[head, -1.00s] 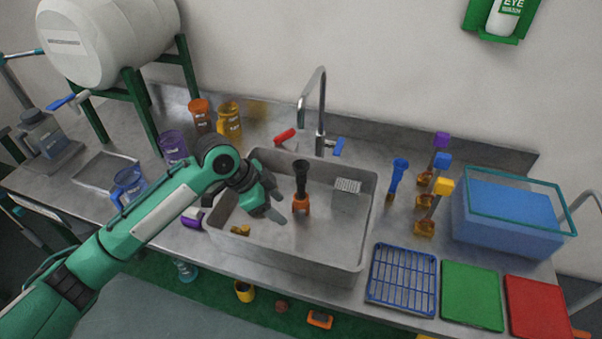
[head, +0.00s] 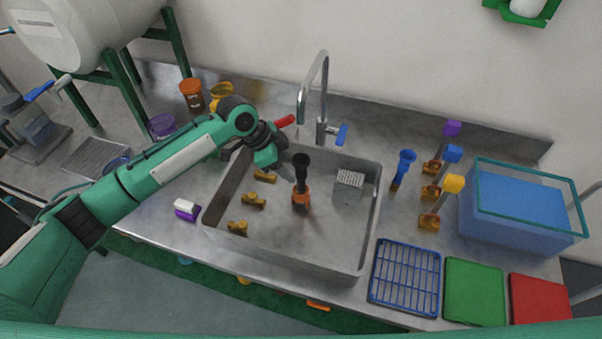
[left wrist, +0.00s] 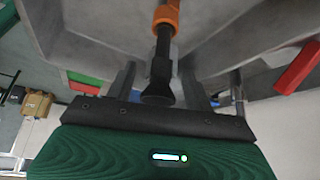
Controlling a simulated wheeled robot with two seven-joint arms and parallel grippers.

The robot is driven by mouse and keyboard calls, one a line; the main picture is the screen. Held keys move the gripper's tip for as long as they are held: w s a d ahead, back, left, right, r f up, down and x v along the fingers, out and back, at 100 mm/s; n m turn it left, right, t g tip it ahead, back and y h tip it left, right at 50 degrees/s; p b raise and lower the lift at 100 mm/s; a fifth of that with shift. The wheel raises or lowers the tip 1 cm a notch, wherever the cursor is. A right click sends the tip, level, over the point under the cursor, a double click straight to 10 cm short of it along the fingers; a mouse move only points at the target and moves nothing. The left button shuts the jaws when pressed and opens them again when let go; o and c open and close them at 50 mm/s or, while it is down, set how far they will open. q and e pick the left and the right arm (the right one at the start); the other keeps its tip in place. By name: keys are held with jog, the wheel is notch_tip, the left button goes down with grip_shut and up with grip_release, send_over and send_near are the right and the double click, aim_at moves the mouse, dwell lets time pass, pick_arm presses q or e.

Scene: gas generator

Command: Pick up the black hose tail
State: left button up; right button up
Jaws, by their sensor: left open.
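The black hose tail (head: 301,172) stands upright in the sink, flared end up, on an orange fitting (head: 301,197). My left gripper (head: 278,160) is open and empty, just left of the flared top in the head view. In the left wrist view the hose tail (left wrist: 160,72) lies in line with the gap between the two open fingers (left wrist: 160,84), its flared end towards the palm and the orange fitting (left wrist: 167,14) beyond. I cannot tell whether the fingers touch it. My right gripper is not in view.
The sink (head: 372,220) surrounds the hose tail, with several brass-coloured fittings (head: 252,200) at its left and a grey block (head: 348,186) at its right. A tall faucet (head: 323,90) rises behind. A blue rack (head: 405,277) lies to the right. The sink's front floor is clear.

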aim_at(298, 173)
pick_arm(q)
jog(key=p+x, duration=0.1)
jog(key=x, duration=0.1)
jog(key=p+x, duration=0.1)
jog(key=x, duration=0.1)
jog(key=shift+w+d+f, duration=0.15)
jog(key=shift+w+d, duration=0.1)
jog(key=shift+d, duration=0.1)
jog(key=shift+d+f, duration=0.1)
jog(key=shift+f, duration=0.15)
jog(key=shift+s, duration=0.1)
grip_shut()
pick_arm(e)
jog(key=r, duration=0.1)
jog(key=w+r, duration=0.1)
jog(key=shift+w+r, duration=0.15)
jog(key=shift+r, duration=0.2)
